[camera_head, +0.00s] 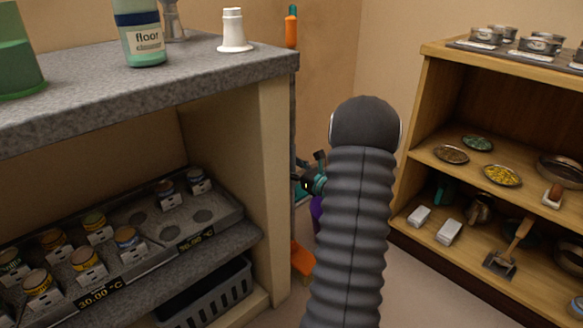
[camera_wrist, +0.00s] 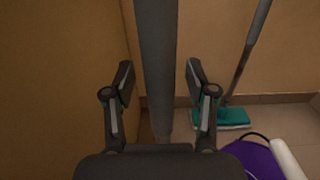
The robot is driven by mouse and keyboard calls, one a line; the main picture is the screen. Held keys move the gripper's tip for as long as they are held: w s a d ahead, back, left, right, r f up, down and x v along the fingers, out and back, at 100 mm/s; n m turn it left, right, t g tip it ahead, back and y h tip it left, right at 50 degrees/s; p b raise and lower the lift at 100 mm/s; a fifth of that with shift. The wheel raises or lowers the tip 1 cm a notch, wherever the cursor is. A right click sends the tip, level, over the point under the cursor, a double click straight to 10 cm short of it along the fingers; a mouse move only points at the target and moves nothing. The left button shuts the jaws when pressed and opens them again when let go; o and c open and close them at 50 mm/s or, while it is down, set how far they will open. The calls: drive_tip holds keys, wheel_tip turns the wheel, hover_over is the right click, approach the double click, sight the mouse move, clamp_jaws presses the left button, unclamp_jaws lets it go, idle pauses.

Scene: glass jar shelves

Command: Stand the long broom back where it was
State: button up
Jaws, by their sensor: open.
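The long broom (camera_head: 291,27) stands upright beside the end of the grey-topped counter. Its orange handle tip shows above the countertop and an orange part shows low down by the floor. My gripper (camera_head: 304,181) is at the pole's mid-height, partly hidden by my arm. In the wrist view, a thick grey pole (camera_wrist: 156,40), which appears to be the broom's handle, runs between the fingers of my gripper (camera_wrist: 159,74). The fingers are open, with a gap on each side of the pole. The broom's head is hidden in the wrist view.
A mop with a teal head (camera_wrist: 222,117) leans at the wall on the right. A purple bucket (camera_wrist: 252,160) stands near it. The counter (camera_head: 272,150) is close on the left. A wooden shelf (camera_head: 412,175) with dishes and tools stands on the right, with bare floor between.

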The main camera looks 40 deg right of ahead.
drive_tip(key=s, duration=0.8)
drive_tip(key=shift+d, duration=0.35)
idle(1.3)
drive_tip(key=s, duration=1.2)
drive_tip(key=shift+d, duration=0.45)
drive_tip(key=shift+w, duration=0.1)
